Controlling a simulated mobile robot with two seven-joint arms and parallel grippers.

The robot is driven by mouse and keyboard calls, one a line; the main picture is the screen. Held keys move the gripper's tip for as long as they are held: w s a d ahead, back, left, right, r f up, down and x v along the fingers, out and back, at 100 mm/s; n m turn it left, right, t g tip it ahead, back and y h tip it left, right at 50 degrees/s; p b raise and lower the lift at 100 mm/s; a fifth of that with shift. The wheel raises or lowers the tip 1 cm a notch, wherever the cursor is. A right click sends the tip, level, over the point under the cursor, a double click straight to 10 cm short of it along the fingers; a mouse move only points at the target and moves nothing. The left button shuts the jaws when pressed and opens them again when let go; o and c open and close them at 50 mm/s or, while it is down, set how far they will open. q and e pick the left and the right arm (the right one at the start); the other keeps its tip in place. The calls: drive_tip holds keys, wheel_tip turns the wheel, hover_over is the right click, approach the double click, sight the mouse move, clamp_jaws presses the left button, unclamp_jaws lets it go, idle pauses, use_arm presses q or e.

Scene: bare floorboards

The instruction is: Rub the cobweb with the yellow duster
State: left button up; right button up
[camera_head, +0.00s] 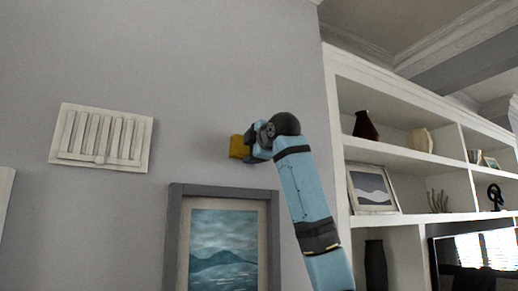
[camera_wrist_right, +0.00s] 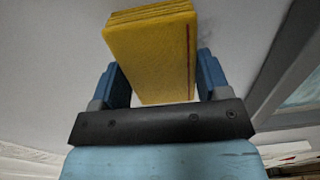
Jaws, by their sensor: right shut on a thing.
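The yellow duster (camera_head: 237,147) is a block held up at the grey wall, above the framed seascape. My right gripper (camera_head: 249,146) is shut on it. In the right wrist view the duster (camera_wrist_right: 150,50) sits between the two blue fingers of my right gripper (camera_wrist_right: 161,80), its far end pointing at the wall. I cannot tell whether the duster touches the wall. A faint grey smudge (camera_wrist_right: 204,46) beside the duster in the wrist view may be part of the cobweb. No cobweb is clear in the head view. My left gripper is not in view.
A white vent grille (camera_head: 103,138) is on the wall to the left. The framed seascape (camera_head: 222,245) hangs below the duster. A white shelf unit (camera_head: 400,170) with vases and frames stands to the right. The wall between vent and duster is clear.

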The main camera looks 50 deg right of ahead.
drive_tip(key=s+d+r, duration=0.1)
drive_tip(key=s+d, duration=0.2)
drive_tip(key=d, duration=0.7)
drive_tip(key=shift+r, duration=0.3)
idle(1.3)
drive_tip(key=shift+s+a, duration=0.1)
drive_tip(key=shift+a, duration=0.05)
drive_tip(key=shift+b+v, duration=0.55)
drive_tip(key=shift+v, duration=2.4)
drive_tip(key=shift+s+a, duration=0.1)
